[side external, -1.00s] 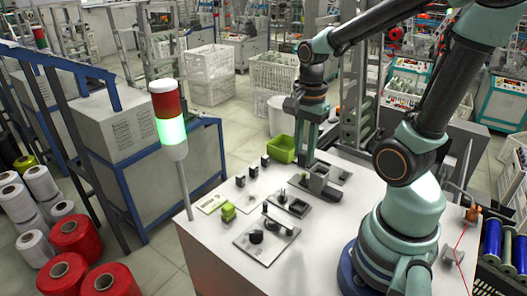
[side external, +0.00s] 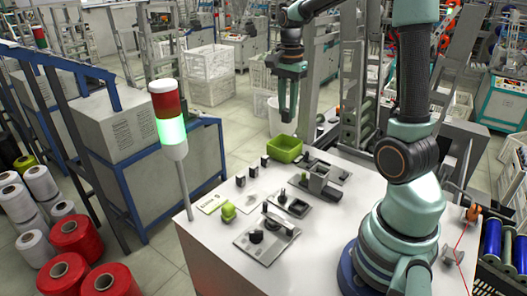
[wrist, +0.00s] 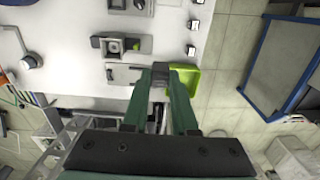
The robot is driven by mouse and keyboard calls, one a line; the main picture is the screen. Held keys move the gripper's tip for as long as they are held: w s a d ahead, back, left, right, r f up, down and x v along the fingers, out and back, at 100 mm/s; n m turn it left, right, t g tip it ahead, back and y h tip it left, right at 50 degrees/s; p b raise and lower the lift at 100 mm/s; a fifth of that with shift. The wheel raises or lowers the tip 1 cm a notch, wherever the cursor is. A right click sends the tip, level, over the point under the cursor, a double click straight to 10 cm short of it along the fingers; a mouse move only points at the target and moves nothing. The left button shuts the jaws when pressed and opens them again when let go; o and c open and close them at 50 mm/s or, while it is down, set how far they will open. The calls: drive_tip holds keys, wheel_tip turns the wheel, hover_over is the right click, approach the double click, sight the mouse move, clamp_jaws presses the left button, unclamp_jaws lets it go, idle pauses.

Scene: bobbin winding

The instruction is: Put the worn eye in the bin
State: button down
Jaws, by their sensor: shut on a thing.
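My gripper (side external: 289,119) points down, raised above the back edge of the white table. In the side external view its fingertips are over the back part of the green bin (side external: 285,149). In the wrist view my gripper (wrist: 162,72) has its two fingers closed in towards a small dark grey thing at the tips, which I take to be the worn eye; its shape is too small to tell. The open bin also shows in the wrist view (wrist: 188,78), just right of the fingertips and partly hidden by a finger.
The white table (side external: 215,262) carries a grey block fixture (side external: 319,180), a plate with a black knob (side external: 256,237), several small black blocks and a yellow-green piece (side external: 228,211). A signal tower (side external: 170,115) with its green light on stands at the left corner.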

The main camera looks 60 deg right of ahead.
drive_tip(key=w+d+f, duration=0.6)
drive_tip(key=d+f, duration=0.5)
drive_tip(key=f, duration=0.2)
drive_tip(key=shift+w, duration=0.2)
drive_tip(key=shift+f, duration=0.9)
idle(1.4)
drive_tip(key=c, duration=0.6)
unclamp_jaws()
wheel_tip(320, 180, up, 7)
idle(0.5)
